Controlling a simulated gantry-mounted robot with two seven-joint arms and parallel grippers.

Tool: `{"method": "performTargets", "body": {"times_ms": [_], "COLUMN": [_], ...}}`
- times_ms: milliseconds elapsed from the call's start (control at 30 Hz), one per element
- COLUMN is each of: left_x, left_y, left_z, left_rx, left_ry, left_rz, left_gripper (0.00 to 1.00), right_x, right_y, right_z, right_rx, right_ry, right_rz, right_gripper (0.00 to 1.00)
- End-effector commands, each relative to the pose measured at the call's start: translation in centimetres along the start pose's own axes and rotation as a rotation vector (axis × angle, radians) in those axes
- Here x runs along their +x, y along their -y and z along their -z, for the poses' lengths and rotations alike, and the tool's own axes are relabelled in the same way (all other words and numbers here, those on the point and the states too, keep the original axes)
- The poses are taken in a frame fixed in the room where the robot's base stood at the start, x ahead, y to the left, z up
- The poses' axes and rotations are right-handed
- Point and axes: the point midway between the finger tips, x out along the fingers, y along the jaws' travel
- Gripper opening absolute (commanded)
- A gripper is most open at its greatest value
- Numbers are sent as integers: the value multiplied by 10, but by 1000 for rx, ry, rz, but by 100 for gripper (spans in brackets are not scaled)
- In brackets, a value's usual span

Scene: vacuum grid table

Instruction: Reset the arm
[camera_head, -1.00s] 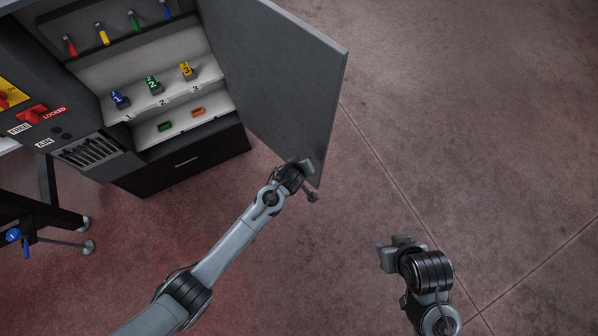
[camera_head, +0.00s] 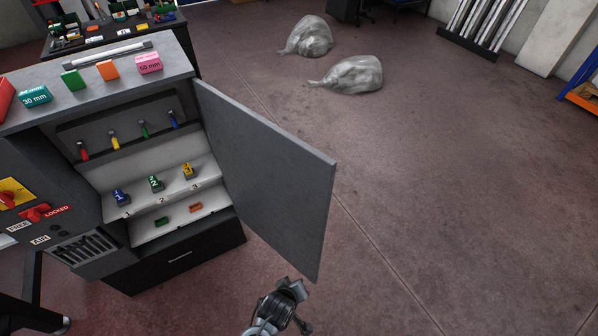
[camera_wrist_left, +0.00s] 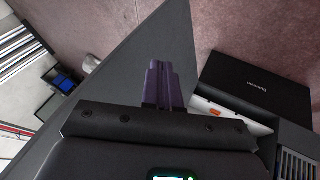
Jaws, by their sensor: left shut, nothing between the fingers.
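My left gripper (camera_head: 292,288) is at the bottom of the head view, near the lower corner of the open grey cabinet door (camera_head: 275,175). Whether it touches the door cannot be told. In the left wrist view its purple fingers (camera_wrist_left: 160,86) are together with nothing between them, in front of the grey door panel (camera_wrist_left: 125,75). My right gripper is out of view.
The cabinet (camera_head: 120,85) stands open at left, with coloured-handled tools and numbered blocks (camera_head: 155,184) on its shelves. Coloured boxes (camera_head: 108,70) lie on top. Two grey bags (camera_head: 350,75) lie on the floor behind. The floor to the right is clear.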

Motion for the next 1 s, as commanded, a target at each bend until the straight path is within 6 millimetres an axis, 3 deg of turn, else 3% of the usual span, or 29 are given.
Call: {"method": "performTargets", "body": {"times_ms": [100, 233, 400, 500, 700, 800, 900, 1000], "left_x": [0, -32, -106, -145, -214, -233, -235, -265], "left_y": [40, 86, 145, 166, 181, 180, 183, 168], "left_z": [-38, -56, -47, -33, 1, 4, -3, 12], "left_rx": [-55, -147, -60, 51, 336, 494, 642, 628], "left_ry": [59, 89, 116, 123, 130, 166, 230, 225], "left_rz": [46, 79, 151, 186, 231, 236, 237, 237], "left_gripper": [0, 0, 0, 0, 0, 0, 0, 0], "right_x": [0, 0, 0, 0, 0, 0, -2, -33], "right_y": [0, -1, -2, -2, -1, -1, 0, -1], "right_z": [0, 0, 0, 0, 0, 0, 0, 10], "right_rx": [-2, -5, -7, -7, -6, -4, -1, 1], "right_ry": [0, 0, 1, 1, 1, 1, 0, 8], "right_rz": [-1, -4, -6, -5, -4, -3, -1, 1], "right_gripper": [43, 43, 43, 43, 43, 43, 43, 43]}}
